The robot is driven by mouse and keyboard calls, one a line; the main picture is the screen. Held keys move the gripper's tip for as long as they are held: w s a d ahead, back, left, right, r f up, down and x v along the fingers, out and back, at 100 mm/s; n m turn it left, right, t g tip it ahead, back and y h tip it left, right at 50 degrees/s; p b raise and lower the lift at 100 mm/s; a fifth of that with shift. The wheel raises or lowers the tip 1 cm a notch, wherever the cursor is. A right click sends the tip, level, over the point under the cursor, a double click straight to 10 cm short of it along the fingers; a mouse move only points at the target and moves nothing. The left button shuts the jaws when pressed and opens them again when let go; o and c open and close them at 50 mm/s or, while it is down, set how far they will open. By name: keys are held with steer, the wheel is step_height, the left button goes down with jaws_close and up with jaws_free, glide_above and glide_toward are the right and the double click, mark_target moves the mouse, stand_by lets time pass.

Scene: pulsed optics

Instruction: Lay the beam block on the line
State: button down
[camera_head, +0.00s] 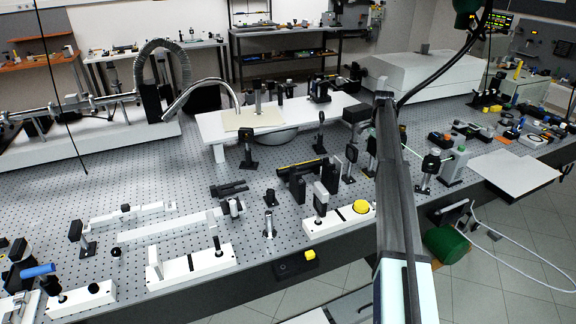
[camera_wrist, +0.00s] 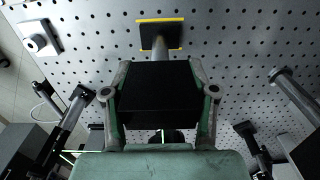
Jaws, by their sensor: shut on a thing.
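A black block (camera_wrist: 157,95), which I take to be the beam block, sits between the two fingers of my gripper (camera_wrist: 159,90) in the wrist view. The gripper is shut on it, with a finger against each side. A grey post (camera_wrist: 161,68) shows behind the block, leading to a dark square base with yellow edges (camera_wrist: 160,36); I cannot tell whether block and post are one piece. In the head view my arm covers much of this spot, and my gripper cannot be made out clearly. A short green streak (camera_wrist: 68,156) shows at the lower left of the wrist view.
The perforated optical table (camera_head: 130,190) holds several post-mounted optics around the arm. Posts flank the gripper on the left (camera_wrist: 62,125) and right (camera_wrist: 297,92). Bare table shows at left.

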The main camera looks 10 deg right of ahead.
steer(key=shift+r, duration=0.15)
steer(key=shift+r+p, duration=1.25)
steer(key=shift+r, duration=1.6)
steer(key=shift+d, duration=0.1)
